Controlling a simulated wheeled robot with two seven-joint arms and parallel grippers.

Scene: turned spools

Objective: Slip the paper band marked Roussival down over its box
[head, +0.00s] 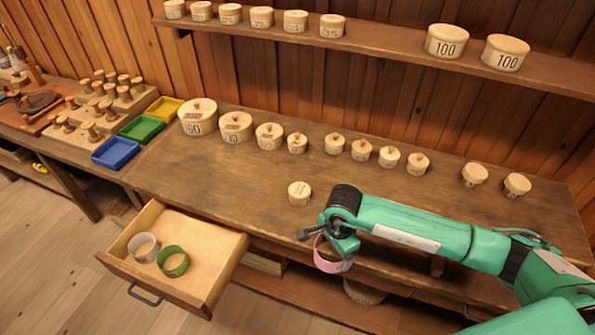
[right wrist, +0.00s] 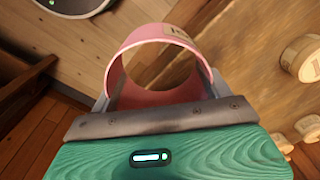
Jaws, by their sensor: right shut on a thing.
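My right gripper (head: 332,238) is shut on a pink paper band (head: 325,260), held beyond the front edge of the table. In the right wrist view the pink band (right wrist: 155,97) is an open ring between the two fingers, with a pale label (right wrist: 179,33) too small to read, so I cannot confirm the name Roussival. A small round wooden box (head: 299,193) with dark marks stands alone near the table's front, up and left of the gripper, apart from the band. It bears no band that I can see. My left gripper is not in view.
An open drawer (head: 225,275) at left holds a white band (head: 143,247) and a green band (head: 173,262). Several lidded round boxes (head: 269,136) line the back of the table (head: 230,180). A shelf (head: 385,40) with more boxes hangs above. The table's middle is mostly clear.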

